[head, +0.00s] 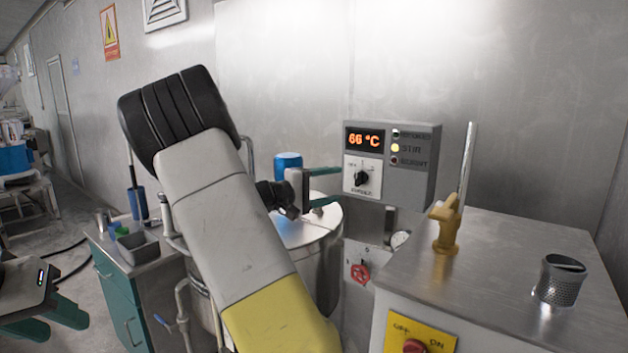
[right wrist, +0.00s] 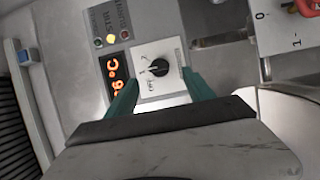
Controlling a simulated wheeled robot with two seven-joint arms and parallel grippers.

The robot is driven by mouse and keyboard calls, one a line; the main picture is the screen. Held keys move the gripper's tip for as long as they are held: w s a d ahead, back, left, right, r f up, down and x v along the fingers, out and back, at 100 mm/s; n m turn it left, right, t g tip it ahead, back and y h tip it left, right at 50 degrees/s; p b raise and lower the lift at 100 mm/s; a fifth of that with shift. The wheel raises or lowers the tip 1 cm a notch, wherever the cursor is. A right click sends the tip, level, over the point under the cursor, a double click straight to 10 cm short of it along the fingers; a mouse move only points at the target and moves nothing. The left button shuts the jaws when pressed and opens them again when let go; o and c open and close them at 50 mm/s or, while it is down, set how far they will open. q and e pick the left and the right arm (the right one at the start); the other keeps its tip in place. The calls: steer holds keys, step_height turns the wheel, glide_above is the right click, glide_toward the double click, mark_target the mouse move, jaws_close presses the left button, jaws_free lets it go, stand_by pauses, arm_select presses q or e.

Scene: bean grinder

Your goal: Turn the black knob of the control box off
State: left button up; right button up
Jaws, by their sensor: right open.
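The grey control box (head: 418,190) is on the back wall in the head view, with an orange display reading 66 °C. Its black knob (head: 361,178) sits on a white plate below the display. The knob also shows in the right wrist view (right wrist: 159,68), uncovered. My right gripper (head: 338,187) is open just left of the knob, its teal fingers spread above and below knob height. In the right wrist view the fingers (right wrist: 162,92) point at the plate with the knob between their lines, and nothing is held. My left gripper (head: 48,320) is open and empty at lower left.
A yellow indicator light (head: 395,147) is lit on the box. A metal vat (head: 320,255) stands below my right gripper. A red valve (head: 360,273) is below the box.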

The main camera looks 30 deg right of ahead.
mark_target(359, 178)
steer(key=d, duration=0.7)
steer(key=shift+w+d, duration=0.35)
steer(key=shift+w, duration=0.05)
steer(key=shift+r, duration=0.1)
jaws_close()
